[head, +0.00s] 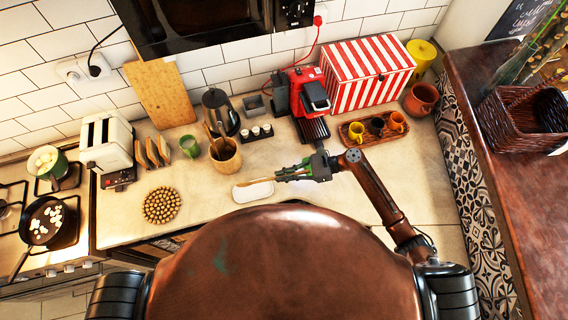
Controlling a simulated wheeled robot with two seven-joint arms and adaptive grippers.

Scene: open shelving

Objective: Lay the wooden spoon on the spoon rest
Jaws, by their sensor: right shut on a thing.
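The white spoon rest (254,193) lies on the counter in the middle of the head view. The wooden spoon (256,181) reaches left from my right gripper (282,174), and its left end overlaps the far side of the spoon rest in the picture. I cannot tell whether the spoon touches the rest or is just above it. My right gripper is shut on the spoon, right of the rest, and hides part of the spoon. My left gripper is out of view.
A wooden utensil pot (225,158) stands behind and left of the rest. A round beaded trivet (161,205) lies further left. A tray of cups (373,130) and a red coffee machine (303,92) stand behind. The counter (210,195) near the rest is mostly clear.

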